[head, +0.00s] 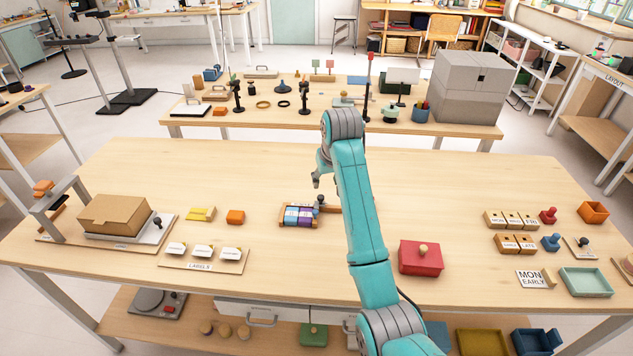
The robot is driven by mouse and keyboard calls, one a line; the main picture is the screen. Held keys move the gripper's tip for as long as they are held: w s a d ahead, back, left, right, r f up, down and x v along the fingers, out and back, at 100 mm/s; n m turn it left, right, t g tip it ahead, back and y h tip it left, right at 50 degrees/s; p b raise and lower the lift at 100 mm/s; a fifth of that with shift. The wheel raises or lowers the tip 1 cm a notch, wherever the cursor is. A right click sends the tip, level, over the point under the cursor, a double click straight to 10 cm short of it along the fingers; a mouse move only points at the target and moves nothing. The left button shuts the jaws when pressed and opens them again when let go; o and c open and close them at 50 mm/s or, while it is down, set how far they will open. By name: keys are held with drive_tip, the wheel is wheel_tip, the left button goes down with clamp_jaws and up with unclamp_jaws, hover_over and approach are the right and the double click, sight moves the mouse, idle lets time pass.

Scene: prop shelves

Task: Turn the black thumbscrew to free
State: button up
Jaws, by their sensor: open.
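A small dark knob (320,200), which looks like the black thumbscrew, stands at the back right of a low wooden holder (284,223) near the middle of the front table. The holder carries blue, purple and white blocks (298,216). A wooden strip runs right from the knob and passes behind my arm. My gripper (316,182) is open and empty, pointing down just above and behind the knob in the picture. I cannot tell the exact gap between them, and they look apart. The turn position of the knob is too small to read.
A cardboard box (115,213) on a stand is at the left, with label cards (203,252) beside it. A red box (421,257) lies right of my arm. Stamps and trays fill the table's right end. The table behind my gripper is clear.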

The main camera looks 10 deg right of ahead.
sight(321, 197)
drive_tip(key=x, duration=1.1)
drive_tip(key=shift+w+r, duration=0.1)
drive_tip(key=shift+w, duration=0.25)
clamp_jaws()
